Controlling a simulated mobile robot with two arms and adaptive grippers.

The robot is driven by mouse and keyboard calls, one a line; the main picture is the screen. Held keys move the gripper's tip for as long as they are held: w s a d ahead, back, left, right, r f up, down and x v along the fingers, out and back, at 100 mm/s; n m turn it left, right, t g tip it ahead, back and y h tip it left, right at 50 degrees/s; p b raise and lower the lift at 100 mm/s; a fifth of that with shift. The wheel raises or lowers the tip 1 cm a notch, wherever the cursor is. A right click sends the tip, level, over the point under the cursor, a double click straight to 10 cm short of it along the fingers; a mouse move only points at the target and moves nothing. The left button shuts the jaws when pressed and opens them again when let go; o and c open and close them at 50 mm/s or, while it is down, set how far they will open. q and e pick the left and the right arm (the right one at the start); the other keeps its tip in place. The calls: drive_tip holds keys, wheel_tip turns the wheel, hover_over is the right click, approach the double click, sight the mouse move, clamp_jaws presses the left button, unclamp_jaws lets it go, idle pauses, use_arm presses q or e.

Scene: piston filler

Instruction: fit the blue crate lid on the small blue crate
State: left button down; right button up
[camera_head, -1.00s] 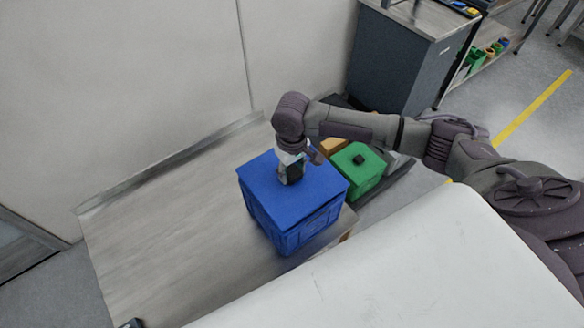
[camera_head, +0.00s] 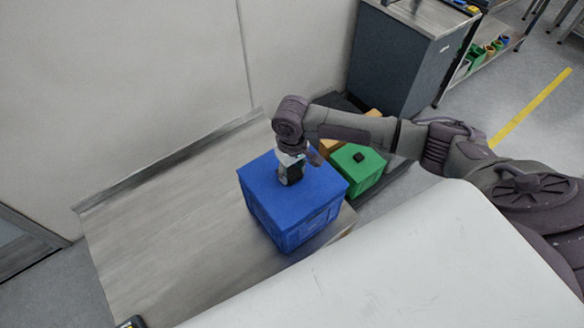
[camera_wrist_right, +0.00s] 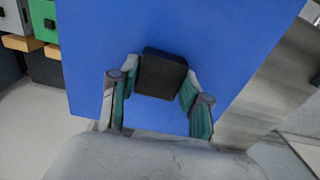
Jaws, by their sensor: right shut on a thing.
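The small blue crate (camera_head: 290,230) stands on the wooden table. The blue crate lid (camera_head: 315,186) lies over its top and looks level, close against the rim; whether it is fully seated I cannot tell. My right gripper (camera_head: 291,176) points down at the lid's middle. In the right wrist view, my right gripper (camera_wrist_right: 156,92) is shut on the black knob (camera_wrist_right: 161,73) of the lid (camera_wrist_right: 215,45), one finger on each side. The far rim of the crate is hidden by the lid. My left gripper is not in view.
A green crate (camera_head: 360,174) with a black knob on its lid stands just right of the blue crate. The wooden table (camera_head: 165,235) is clear to the left. A wall rises behind it, and a grey cabinet (camera_head: 405,60) stands beyond.

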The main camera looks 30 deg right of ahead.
drive_tip(key=shift+f, duration=0.25)
idle(0.4)
drive_tip(key=shift+f, duration=0.2)
drive_tip(key=o, duration=1.8)
